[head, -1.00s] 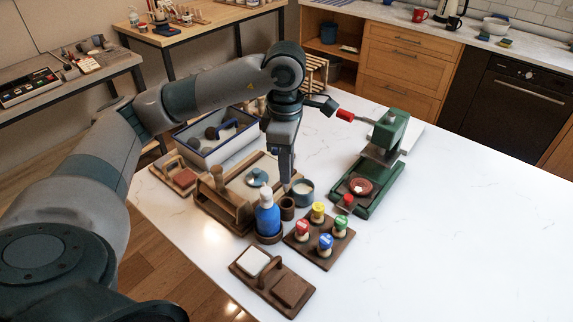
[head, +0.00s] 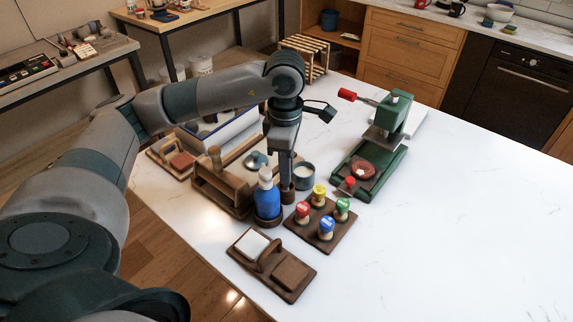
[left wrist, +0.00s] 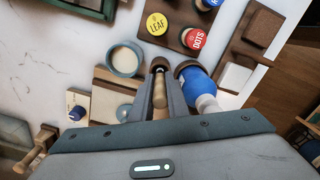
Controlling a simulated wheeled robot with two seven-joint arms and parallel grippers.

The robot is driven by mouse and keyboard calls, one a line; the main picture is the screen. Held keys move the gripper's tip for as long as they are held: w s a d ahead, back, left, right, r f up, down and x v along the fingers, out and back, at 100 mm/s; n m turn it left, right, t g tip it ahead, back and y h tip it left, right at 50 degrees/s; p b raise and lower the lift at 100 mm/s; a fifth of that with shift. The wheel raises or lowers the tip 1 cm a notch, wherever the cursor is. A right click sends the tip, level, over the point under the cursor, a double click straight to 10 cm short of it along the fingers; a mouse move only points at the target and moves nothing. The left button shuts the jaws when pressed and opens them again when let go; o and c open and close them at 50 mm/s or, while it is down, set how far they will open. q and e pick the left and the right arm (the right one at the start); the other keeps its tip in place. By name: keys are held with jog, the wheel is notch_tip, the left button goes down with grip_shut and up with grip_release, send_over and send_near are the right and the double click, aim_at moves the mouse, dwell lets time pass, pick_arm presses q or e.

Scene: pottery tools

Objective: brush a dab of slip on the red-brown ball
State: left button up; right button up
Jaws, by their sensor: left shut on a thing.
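My left gripper (head: 286,181) points down at a small dark brown cup (head: 287,194) behind the blue bottle. In the left wrist view its fingers (left wrist: 160,70) are shut on the brush's wooden handle (left wrist: 159,95), with the brown cup (left wrist: 170,59) at their tips. The bristles are hidden. The blue-grey bowl of pale slip (head: 304,177) stands just right of the cup; it also shows in the left wrist view (left wrist: 125,59). A red-brown round lump (head: 362,169), likely the ball, lies on the green press (head: 369,178). My right gripper is not in view.
The blue bottle (head: 267,203) stands close to the gripper. A wooden board with several coloured stamps (head: 321,241) is in front. A wooden tool box (head: 222,190) and a blue-and-white bin (head: 222,134) are at left. The press's red-tipped lever (head: 347,95) sticks out left. The table's right side is clear.

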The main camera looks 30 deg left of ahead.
pick_arm(q)
jog(key=shift+f, duration=0.6)
jog(key=o, duration=0.9)
jog(key=shift+r, duration=0.1)
